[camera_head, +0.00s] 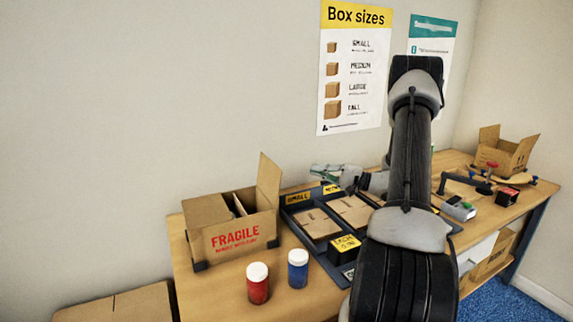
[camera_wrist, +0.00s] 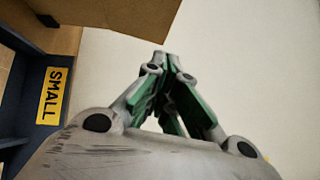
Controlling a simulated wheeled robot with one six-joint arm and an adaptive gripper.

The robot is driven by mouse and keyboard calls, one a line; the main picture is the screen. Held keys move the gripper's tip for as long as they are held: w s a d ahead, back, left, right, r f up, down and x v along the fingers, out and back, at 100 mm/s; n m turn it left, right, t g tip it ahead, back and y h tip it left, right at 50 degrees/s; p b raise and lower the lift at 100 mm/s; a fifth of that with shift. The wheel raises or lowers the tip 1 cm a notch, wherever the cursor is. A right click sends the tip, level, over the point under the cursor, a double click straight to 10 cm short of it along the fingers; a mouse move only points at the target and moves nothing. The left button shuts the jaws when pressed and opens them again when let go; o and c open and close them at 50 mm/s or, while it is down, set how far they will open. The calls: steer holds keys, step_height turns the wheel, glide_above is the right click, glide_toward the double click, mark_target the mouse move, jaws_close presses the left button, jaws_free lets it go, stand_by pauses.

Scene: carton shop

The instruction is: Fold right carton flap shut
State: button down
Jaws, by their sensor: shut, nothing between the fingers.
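The brown carton (camera_head: 236,238), marked FRAGILE in red, stands at the left of the workbench. Its left flap (camera_head: 207,211) lies over the top. Its right flap (camera_head: 269,182) stands nearly upright, and the carton is open between them. My gripper (camera_head: 314,169) is to the right of the upright flap, apart from it, above the back of the trays. In the wrist view my gripper's green fingers (camera_wrist: 163,68) are closed together with nothing between them. A brown cardboard panel (camera_wrist: 115,14), likely the right flap, is at the top of that view, beyond the fingertips.
A red-bodied jar (camera_head: 258,285) and a blue jar (camera_head: 298,270) stand in front of the carton. Dark trays (camera_head: 291,199) of flat cartons sit right of it, labelled SMALL (camera_wrist: 53,95). Another open carton (camera_head: 508,153) and tools are farther right.

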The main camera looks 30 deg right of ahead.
glide_toward(267, 160)
steer(key=w+a, duration=0.2)
steer(key=w, duration=0.2)
steer(key=shift+w+a+r, duration=0.15)
steer(key=shift+a+r, duration=0.05)
steer(key=shift+a, duration=0.25)
steer(key=shift+a, duration=0.15)
